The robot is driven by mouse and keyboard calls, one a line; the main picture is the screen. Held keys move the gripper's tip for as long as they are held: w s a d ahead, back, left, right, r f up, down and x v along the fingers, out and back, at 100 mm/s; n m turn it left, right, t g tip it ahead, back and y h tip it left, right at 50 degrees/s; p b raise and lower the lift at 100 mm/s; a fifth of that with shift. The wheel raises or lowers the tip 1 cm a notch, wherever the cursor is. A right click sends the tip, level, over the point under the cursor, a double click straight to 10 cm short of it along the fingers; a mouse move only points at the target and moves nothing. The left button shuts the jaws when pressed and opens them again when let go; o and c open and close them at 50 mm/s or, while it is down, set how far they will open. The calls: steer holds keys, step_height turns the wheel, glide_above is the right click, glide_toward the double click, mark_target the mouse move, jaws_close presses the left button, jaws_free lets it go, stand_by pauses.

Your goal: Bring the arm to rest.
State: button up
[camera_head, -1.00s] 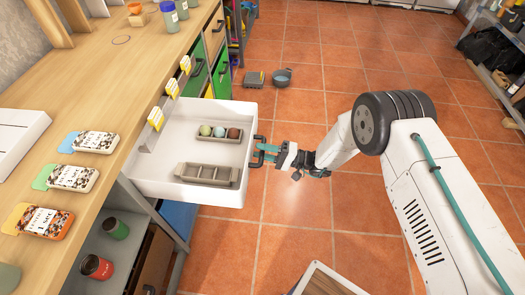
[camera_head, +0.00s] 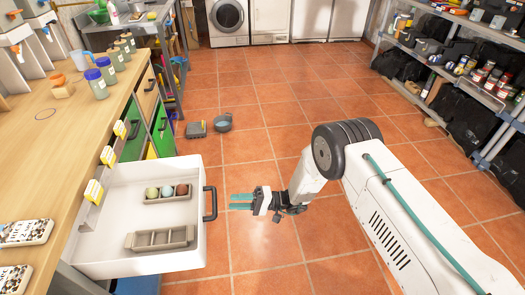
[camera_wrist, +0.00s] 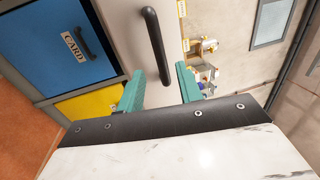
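My gripper (camera_head: 232,202) is open and empty, with its two teal fingers apart. It is over the tiled floor, to the right of the pulled-out white drawer (camera_head: 185,258). A gap shows between the fingertips and the drawer's dark handle (camera_head: 210,203). In the wrist view the handle (camera_wrist: 155,45) stands ahead of the spread fingers (camera_wrist: 160,88), with nothing held between them. My arm is bent and extended to the left from the right side.
The open drawer holds a tray (camera_head: 166,200) with three balls and an empty divided tray (camera_head: 160,246). A wooden workbench (camera_head: 40,160) is at left and shelving (camera_head: 465,50) at right. The middle floor is clear.

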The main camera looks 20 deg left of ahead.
steer(key=s+d+m+g+h, duration=0.2)
steer(key=s+d+g+h, duration=0.1)
steer(key=s+d+h, duration=0.25)
steer(key=s+d+r+t+h, duration=0.3)
steer(key=d+r+h, duration=0.6)
steer(key=d+r, duration=1.7)
steer(key=s+d+r+m+t+h, duration=0.1)
steer(key=s+d+r+m+t, duration=0.1)
steer(key=s+d+r+t, duration=0.3)
steer(key=s+d+r+m+t+h, duration=0.1)
steer(key=s+d+r+t+h, duration=0.1)
steer(key=s+d+r+t, duration=0.4)
steer(key=d+r, duration=0.5)
steer(key=d, duration=0.5)
steer(key=shift+s+m, duration=0.35)
steer(key=shift+m, duration=0.05)
